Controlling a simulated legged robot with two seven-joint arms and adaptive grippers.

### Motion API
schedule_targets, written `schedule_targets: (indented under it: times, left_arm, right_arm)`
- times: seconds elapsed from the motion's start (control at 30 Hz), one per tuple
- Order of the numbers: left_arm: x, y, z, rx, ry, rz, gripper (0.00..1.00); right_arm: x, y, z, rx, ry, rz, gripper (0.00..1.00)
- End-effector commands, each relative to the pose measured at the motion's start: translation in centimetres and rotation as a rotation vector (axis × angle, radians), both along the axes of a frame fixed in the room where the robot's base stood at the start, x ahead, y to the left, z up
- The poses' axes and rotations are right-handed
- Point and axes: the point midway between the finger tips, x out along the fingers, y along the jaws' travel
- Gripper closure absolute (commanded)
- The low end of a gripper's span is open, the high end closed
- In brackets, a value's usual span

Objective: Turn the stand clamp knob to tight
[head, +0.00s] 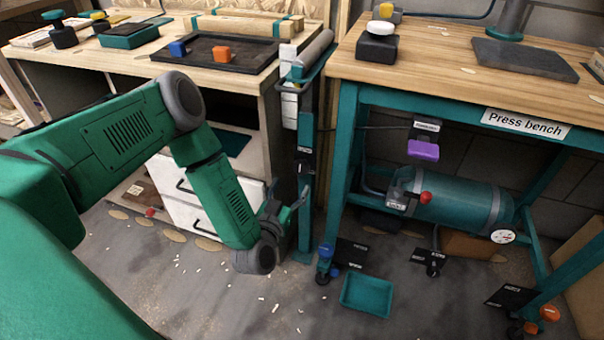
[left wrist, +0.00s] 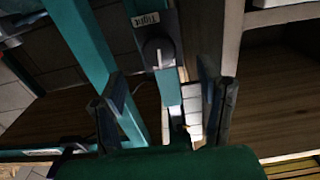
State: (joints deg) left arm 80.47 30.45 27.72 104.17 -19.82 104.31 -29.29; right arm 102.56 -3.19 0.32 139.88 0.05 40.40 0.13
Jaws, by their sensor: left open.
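The stand (head: 306,190) is a teal post between the two benches, with a grey roller on top. Its dark clamp (head: 304,160) sits partway up the post. In the left wrist view, the grey clamp knob (left wrist: 158,53) shows beside a label reading "Tight" (left wrist: 146,19), which appears upside down. My left gripper (head: 287,202) is close to the post, below the clamp. In the left wrist view my open left gripper (left wrist: 160,90) has its two fingers apart, with the post and knob between them in the picture. Nothing is held. I cannot tell the depth gap to the knob.
The press bench (head: 450,62) stands on the right, with a teal tank (head: 455,203) below. A wooden workbench (head: 115,62) with a dark tray stands on the left, with white drawers (head: 190,205) under it. A teal bin (head: 367,295) lies on the floor.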

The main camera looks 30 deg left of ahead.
Motion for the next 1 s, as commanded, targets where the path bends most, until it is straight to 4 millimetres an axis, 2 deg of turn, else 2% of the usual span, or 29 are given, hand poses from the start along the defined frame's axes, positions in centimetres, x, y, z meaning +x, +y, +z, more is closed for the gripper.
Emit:
schedule_targets:
  times: [0.03, 0.2, 0.4, 0.57, 0.8, 0.83, 0.97, 1.0]
  left_arm:
    - [1.2, 0.3, -0.2, 0.000, -0.005, 0.002, 0.39]
    - [4.5, 1.3, -0.5, -0.006, -0.002, 0.001, 0.39]
    - [7.0, 2.1, -0.5, -0.008, 0.000, 0.001, 0.39]
    - [7.8, 2.1, -0.3, -0.007, 0.002, 0.000, 0.39]
    - [7.8, 1.9, -0.1, -0.004, 0.002, -0.001, 0.39]
    - [7.8, 1.9, -0.1, -0.004, 0.002, -0.001, 0.43]
    - [7.8, 2.1, -0.2, -0.007, 0.002, -0.002, 0.89]
    - [7.8, 2.0, -0.3, -0.008, 0.002, -0.003, 0.89]
  right_arm:
    - [0.0, -0.1, -0.8, -0.001, 0.000, -0.001, 1.00]
    - [0.0, -0.1, -2.1, -0.001, 0.000, -0.002, 1.00]
    - [0.0, -0.1, -2.9, -0.001, 0.000, -0.001, 1.00]
    - [0.0, -0.1, -3.1, 0.000, 0.000, -0.001, 1.00]
    - [0.0, -0.1, -3.1, -0.001, 0.000, -0.001, 1.00]
    - [0.0, -0.1, -3.1, -0.001, 0.000, -0.002, 1.00]
    - [0.0, -0.1, -3.1, -0.001, 0.000, -0.002, 1.00]
    - [0.0, -0.1, -3.1, -0.001, 0.000, -0.002, 1.00]
